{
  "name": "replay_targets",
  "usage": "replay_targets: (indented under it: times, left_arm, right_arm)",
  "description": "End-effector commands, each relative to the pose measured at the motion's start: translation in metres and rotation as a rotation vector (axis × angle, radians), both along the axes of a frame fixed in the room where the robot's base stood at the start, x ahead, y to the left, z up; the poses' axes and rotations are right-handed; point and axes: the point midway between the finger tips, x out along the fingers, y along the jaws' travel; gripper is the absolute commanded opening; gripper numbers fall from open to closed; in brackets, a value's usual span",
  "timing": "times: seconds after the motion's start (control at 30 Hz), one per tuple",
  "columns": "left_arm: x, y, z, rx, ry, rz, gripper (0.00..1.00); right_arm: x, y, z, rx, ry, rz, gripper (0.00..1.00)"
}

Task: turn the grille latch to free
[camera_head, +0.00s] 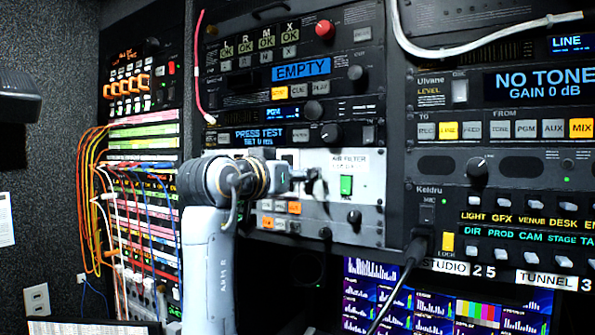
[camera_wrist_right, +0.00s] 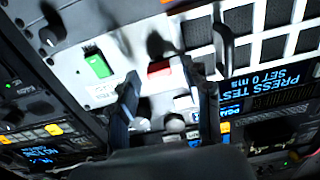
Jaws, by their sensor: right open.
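The white air filter panel (camera_head: 376,170) is in the rack in the head view, with a green block (camera_head: 346,185) on its face. In the right wrist view the panel (camera_wrist_right: 115,52) shows the green block (camera_wrist_right: 97,65), a red block (camera_wrist_right: 160,68) and a dark grille (camera_wrist_right: 272,48). A small black part (camera_wrist_right: 157,44), perhaps the latch, sits beside the red block; its turn position is unclear. My right gripper (camera_head: 308,181) is in front of the panel. Its fingers (camera_wrist_right: 168,90) are apart and empty, with the red block seen between them. My left gripper is not in view.
A dark handle (camera_wrist_right: 226,45) stands out beside the grille. Below the panel are a black knob (camera_head: 354,217) and a plugged black cable (camera_head: 413,252). Orange patch cords (camera_head: 85,200) hang at left. Monitors (camera_head: 430,305) lie below.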

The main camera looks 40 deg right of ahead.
Motion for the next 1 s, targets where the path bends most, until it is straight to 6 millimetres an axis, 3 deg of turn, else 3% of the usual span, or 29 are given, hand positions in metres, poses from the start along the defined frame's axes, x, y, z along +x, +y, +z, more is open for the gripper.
replay_targets:
  times: [0.1, 0.3, 0.37, 0.67, 1.0]
  left_arm:
    - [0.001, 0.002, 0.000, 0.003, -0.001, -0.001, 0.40]
    - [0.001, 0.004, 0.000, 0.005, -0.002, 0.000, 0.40]
    - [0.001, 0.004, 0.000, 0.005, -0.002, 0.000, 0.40]
    - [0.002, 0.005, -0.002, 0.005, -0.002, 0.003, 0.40]
    - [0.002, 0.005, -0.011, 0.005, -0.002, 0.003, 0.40]
  right_arm:
    - [0.000, 0.000, 0.000, 0.000, 0.000, 0.000, 0.49]
    - [0.000, 0.000, 0.000, 0.000, 0.000, 0.000, 0.08]
    - [0.000, 0.001, 0.000, 0.000, 0.000, 0.000, 0.00]
    - [0.000, 0.001, 0.000, 0.007, -0.025, 0.001, 0.00]
    - [-0.001, 0.001, -0.001, 0.062, -0.218, 0.002, 0.00]
